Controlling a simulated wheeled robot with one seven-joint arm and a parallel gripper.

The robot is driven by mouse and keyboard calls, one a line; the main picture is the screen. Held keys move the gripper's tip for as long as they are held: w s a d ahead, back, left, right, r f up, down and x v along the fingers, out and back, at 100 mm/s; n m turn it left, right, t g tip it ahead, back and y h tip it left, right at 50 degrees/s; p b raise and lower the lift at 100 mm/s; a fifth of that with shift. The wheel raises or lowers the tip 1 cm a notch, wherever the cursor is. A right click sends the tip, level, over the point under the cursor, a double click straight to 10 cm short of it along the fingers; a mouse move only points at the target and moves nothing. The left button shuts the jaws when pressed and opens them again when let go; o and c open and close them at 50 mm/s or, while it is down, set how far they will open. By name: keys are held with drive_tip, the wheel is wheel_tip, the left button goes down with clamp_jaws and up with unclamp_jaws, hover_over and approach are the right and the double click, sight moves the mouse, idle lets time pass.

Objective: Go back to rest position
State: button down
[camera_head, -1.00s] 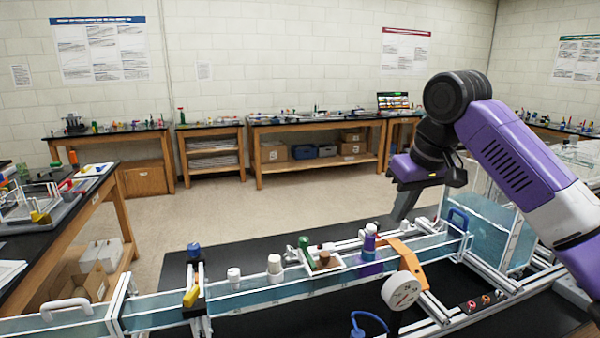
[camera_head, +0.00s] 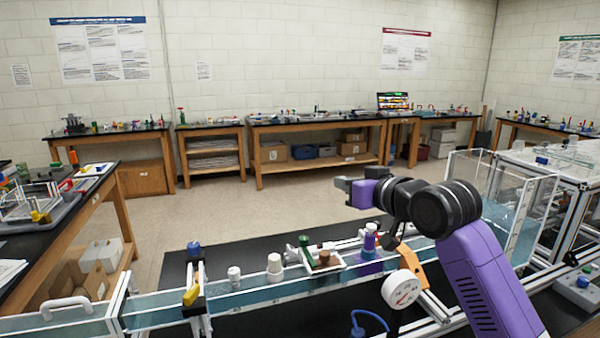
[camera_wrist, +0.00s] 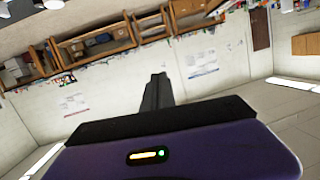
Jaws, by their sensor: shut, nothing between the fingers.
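My gripper (camera_head: 343,184) is at the end of my purple and black arm, right of centre in the head view. It is raised above the bench and points left, apart from everything on the bench. In the wrist view its dark fingers (camera_wrist: 157,91) are together and hold nothing. The wrist view is tilted and shows the far wall, shelves and ceiling beyond the fingers.
Below my arm stands a water channel (camera_head: 260,293) on an extrusion frame, with white caps (camera_head: 274,264), a tray (camera_head: 322,262) of bottles, an orange bracket (camera_head: 413,262) and a round gauge (camera_head: 401,290). A clear tank (camera_head: 520,210) stands at right. The air left of my gripper is free.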

drive_tip(key=s+d+f+m+t+h+b, duration=0.1)
drive_tip(key=s+d+f+m+t+h, duration=0.25)
drive_tip(key=s+f, duration=0.7)
drive_tip(key=s+d+f+m+t+h, duration=0.3)
drive_tip(key=s+f, duration=0.4)
drive_tip(key=s, duration=0.6)
drive_tip(key=s+d+f+g, duration=0.1)
drive_tip(key=s+f, duration=0.3)
drive_tip(key=s, duration=0.8)
drive_tip(key=s+d+f+n+g+b, duration=0.1)
drive_tip(key=s+f, duration=0.3)
drive_tip(key=s, duration=0.8)
drive_tip(key=s+d+f+n+g+b, duration=0.1)
drive_tip(key=s+f+g, duration=0.2)
drive_tip(key=s, duration=0.9)
drive_tip(key=shift+d+f+g, duration=0.35)
drive_tip(key=shift+d+f, duration=0.05)
drive_tip(key=shift+f, duration=0.45)
